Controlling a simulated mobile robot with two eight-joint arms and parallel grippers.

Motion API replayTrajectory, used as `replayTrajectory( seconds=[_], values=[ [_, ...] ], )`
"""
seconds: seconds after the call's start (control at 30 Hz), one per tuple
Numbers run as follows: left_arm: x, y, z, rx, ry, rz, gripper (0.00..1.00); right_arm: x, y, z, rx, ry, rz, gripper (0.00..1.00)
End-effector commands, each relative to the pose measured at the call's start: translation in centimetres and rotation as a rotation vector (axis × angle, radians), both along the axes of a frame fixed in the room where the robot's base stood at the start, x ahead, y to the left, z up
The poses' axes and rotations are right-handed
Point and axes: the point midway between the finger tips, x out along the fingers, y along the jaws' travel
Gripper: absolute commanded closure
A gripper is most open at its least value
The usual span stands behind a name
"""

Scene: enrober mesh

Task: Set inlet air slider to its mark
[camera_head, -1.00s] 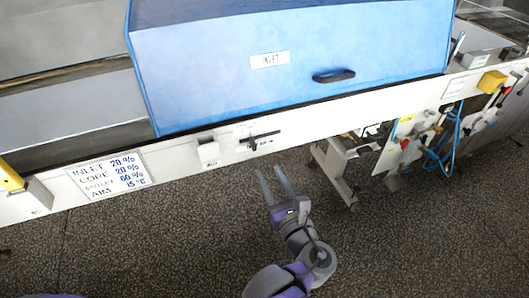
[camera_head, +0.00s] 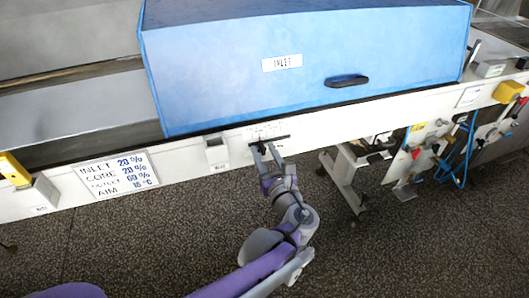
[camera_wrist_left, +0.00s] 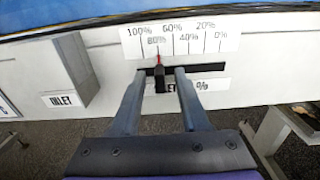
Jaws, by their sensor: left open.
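The inlet air slider is a black knob (camera_wrist_left: 160,77) with a red pointer in a dark horizontal slot (camera_wrist_left: 208,68) on the white rail. In the left wrist view its pointer stands at about the 80% line. The scale (camera_wrist_left: 190,40) runs from 100% on the left to 0% on the right. My left gripper (camera_head: 264,148) is open at the slot. In the left wrist view its fingertips (camera_wrist_left: 161,73) lie either side of the knob, with visible gaps. The sign (camera_head: 117,175) reads INLET 20%. In the head view the gripper partly hides the slider. My right gripper is not in view.
A grey box (camera_head: 217,153) sits left of the slider, also in the left wrist view (camera_wrist_left: 72,68). Blue hoses (camera_head: 468,150) hang at the right. Open floor lies below.

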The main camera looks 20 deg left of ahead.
Motion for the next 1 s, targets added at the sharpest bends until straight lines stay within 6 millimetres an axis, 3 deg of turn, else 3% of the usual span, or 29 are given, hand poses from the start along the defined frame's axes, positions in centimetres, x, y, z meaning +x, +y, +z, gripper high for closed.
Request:
replayTrajectory(
  seconds=[0.03,0.27,1.0],
  values=[
    [-0.02,0.00,0.00,0.000,0.000,0.000,0.60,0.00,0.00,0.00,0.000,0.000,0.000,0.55],
    [-0.03,-0.01,-0.01,0.000,0.000,0.000,1.00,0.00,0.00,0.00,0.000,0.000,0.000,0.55],
    [-0.05,-0.01,-0.03,0.000,0.000,0.000,1.00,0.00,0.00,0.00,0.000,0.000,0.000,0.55]
  ],
)
